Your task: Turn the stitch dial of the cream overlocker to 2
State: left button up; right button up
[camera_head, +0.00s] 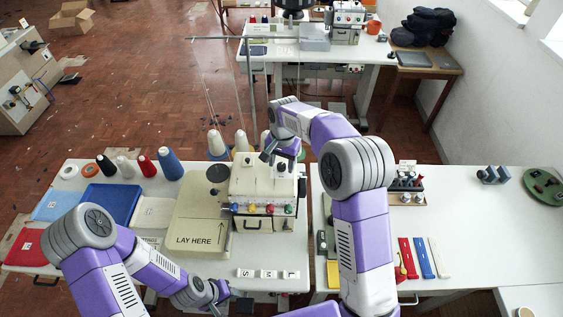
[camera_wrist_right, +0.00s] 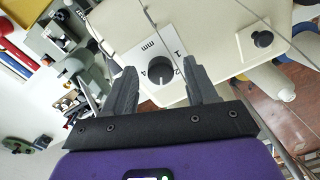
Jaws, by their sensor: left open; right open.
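The cream overlocker (camera_head: 262,184) stands on the table in the head view, with coloured knobs along its front. In the right wrist view its stitch dial (camera_wrist_right: 161,69) is a black knob on a white plate (camera_wrist_right: 141,51) marked "mm", with 1, 2 and 4 legible. A pale mark shows on the knob's lower part; its exact setting is hard to read. My right gripper (camera_head: 268,157) is above the machine's top. In the wrist view its open fingers (camera_wrist_right: 158,78) lie either side of the dial; contact is not visible. My left gripper (camera_head: 217,297) is low at the table's front edge, open and empty.
A second black knob (camera_wrist_right: 262,39) sits near the dial. Thread cones (camera_head: 217,145) stand behind the machine, and a "LAY HERE" board (camera_head: 196,225) lies left of it. White letter tiles (camera_head: 268,274) lie in front. The right table (camera_head: 470,225) has free room.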

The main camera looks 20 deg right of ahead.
jog(key=shift+f, duration=0.15)
jog(key=c, duration=1.1)
jog(key=shift+o, duration=0.2)
jog(key=shift+n, duration=0.3)
jog(key=n+p, duration=0.1)
jog(key=n, duration=0.4)
jog(key=shift+n+p, duration=0.3)
jog(key=n+p, duration=0.1)
jog(key=n, duration=0.4)
jog(key=shift+n, duration=0.4)
jog(key=o, duration=1.1)
jog(key=shift+c, duration=0.2)
